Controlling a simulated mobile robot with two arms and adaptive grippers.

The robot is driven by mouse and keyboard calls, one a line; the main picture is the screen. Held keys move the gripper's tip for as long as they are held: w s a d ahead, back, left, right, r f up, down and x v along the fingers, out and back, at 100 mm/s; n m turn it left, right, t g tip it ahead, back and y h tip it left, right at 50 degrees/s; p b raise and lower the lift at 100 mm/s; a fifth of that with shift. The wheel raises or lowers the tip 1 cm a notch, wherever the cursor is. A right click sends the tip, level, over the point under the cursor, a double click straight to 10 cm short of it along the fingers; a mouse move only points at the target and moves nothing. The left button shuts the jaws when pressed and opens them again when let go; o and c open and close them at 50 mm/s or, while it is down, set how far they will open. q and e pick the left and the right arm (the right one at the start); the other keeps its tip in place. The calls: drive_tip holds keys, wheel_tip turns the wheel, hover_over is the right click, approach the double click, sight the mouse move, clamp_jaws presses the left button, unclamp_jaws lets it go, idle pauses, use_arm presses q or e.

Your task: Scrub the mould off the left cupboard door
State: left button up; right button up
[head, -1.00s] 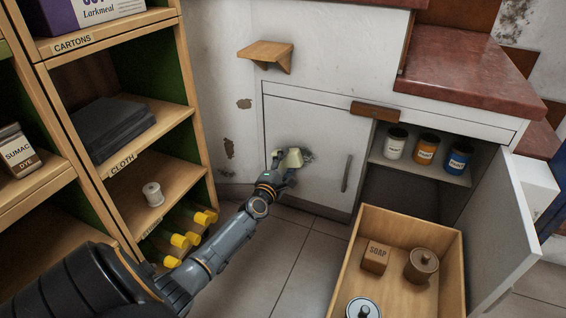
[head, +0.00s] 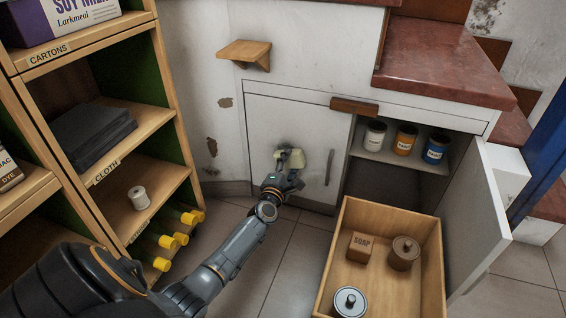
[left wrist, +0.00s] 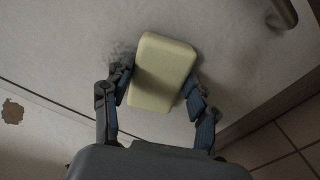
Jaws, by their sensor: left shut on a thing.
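The left cupboard door (head: 270,115) is white, shut, with a grey bar handle (head: 329,167) at its right. My left gripper (head: 287,172) is shut on a pale yellow-green sponge (head: 291,158) in front of this door. The left wrist view shows the sponge (left wrist: 162,73) between the two fingers (left wrist: 155,100), against or very close to the door; I cannot tell contact for sure. A grey smudge of mould (left wrist: 121,58) shows beside the sponge's upper left edge. The sponge hides any mould behind it. My right gripper is not in view.
The right cupboard door (head: 474,215) stands open, showing several paint tins (head: 405,140). A wooden drawer (head: 335,235) with soap and pots sticks out in front. A wooden shelf unit (head: 168,110) stands at left. A small wooden bracket shelf (head: 245,50) juts out above.

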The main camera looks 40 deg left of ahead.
sight(302, 165)
use_arm(q)
drive_tip(key=shift+w+d+r+p, duration=0.15)
drive_tip(key=shift+w+d, duration=0.1)
drive_tip(key=shift+d, duration=0.35)
drive_tip(key=shift+w+d+r+p, duration=0.1)
drive_tip(key=shift+w+d+p, duration=0.1)
drive_tip(key=shift+d, duration=0.4)
drive_tip(key=shift+w+d+f, duration=0.15)
drive_tip(key=shift+w+d, duration=0.05)
drive_tip(key=shift+d, duration=0.8)
drive_tip(key=shift+s+a, duration=0.1)
drive_tip(key=shift+a, duration=0.2)
drive_tip(key=shift+s+a, duration=0.15)
drive_tip(key=shift+a, duration=0.55)
drive_tip(key=shift+s+a+b, duration=0.2)
drive_tip(key=shift+a, duration=0.45)
drive_tip(key=shift+s+a+b, duration=0.15)
drive_tip(key=shift+a+b, duration=0.05)
drive_tip(key=shift+a, duration=0.4)
